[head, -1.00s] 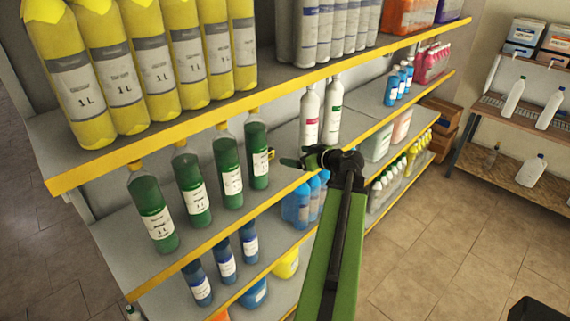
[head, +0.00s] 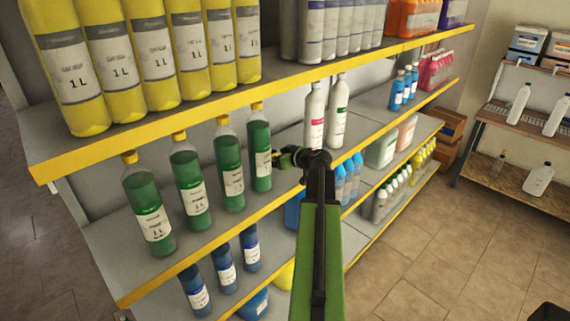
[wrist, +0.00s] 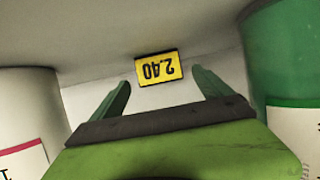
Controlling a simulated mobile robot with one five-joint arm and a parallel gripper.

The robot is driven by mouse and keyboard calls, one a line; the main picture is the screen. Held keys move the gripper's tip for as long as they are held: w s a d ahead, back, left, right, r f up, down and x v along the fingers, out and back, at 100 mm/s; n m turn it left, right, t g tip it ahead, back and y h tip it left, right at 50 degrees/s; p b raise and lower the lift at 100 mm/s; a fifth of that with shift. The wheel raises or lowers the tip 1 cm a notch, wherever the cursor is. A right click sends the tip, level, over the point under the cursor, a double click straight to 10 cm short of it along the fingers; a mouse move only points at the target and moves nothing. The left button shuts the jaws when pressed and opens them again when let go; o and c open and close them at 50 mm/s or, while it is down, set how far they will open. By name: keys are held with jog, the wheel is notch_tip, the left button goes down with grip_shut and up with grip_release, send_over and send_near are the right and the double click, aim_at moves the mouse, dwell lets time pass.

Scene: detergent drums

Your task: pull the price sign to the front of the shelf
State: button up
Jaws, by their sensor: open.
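The price sign (wrist: 158,68) is a small yellow card with a dark border and "2.40". It appears upside down in the wrist view, just beyond and between my fingertips, with no clear contact. My gripper (wrist: 162,82) is open and empty, one finger on each side of the sign's width. In the head view my gripper (head: 284,158) reaches over the middle shelf (head: 222,222), between the green bottles and the white bottles. The sign is not clearly visible there, mostly hidden by the gripper.
A green bottle (head: 260,155) stands close on the gripper's left in the head view. White bottles (head: 315,118) stand close on its right. The shelf above has a yellow front edge (head: 200,104) and holds yellow bottles (head: 158,62). Open floor (head: 440,240) lies at the right.

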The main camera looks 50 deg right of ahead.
jog(key=shift+b+x, duration=0.45)
jog(key=shift+x, duration=1.5)
grip_shut()
jog(key=shift+r, duration=0.3)
jog(key=shift+s+f, duration=0.1)
jog(key=shift+s, duration=0.1)
